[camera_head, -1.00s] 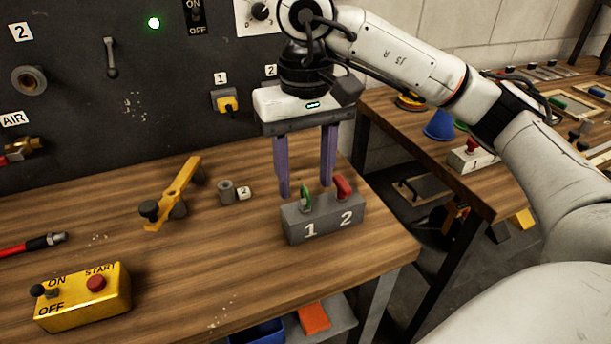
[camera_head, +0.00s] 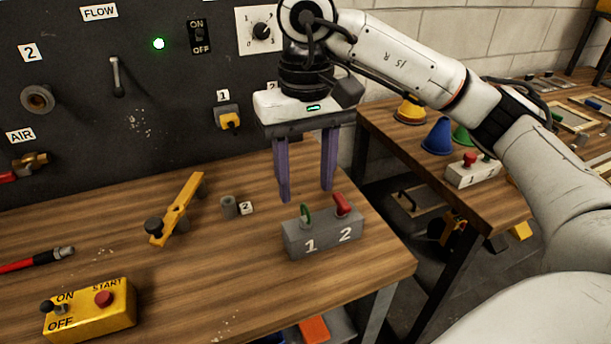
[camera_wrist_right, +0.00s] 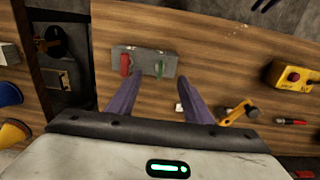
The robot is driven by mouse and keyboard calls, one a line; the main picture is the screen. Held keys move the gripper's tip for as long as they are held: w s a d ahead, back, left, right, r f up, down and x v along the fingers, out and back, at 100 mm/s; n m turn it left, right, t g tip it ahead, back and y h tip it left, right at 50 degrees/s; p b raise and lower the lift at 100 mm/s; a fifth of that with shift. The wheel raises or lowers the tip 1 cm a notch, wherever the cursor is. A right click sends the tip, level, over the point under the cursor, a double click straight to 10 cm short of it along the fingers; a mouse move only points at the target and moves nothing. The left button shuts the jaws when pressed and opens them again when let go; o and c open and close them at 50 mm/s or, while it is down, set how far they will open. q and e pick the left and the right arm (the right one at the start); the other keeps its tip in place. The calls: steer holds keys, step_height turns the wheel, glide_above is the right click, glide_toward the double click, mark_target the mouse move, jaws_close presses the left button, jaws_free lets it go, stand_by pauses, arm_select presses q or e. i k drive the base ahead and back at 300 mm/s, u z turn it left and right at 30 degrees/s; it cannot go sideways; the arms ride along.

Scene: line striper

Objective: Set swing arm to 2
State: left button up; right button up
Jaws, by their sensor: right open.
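The swing arm (camera_head: 178,208) is a yellow bar with a black knob at its near end, lying on the wooden table left of centre. It also shows in the right wrist view (camera_wrist_right: 236,112). Right of it is a short grey post (camera_head: 229,206) beside a white label "2" (camera_head: 246,208). The bar points away from this post and does not touch it. My right gripper (camera_head: 305,194) is open and empty, with purple fingers above and behind the grey switch box (camera_head: 321,240). In the right wrist view the fingers (camera_wrist_right: 158,98) are spread.
The grey box carries a green toggle at 1 and a red toggle at 2. A yellow ON/OFF START box (camera_head: 88,312) and a red-handled tool (camera_head: 35,260) lie at the left. A dark panel (camera_head: 130,160) stands behind the table. Table between bar and front edge is clear.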

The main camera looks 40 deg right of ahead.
mark_target(160, 228)
steer(key=k, duration=1)
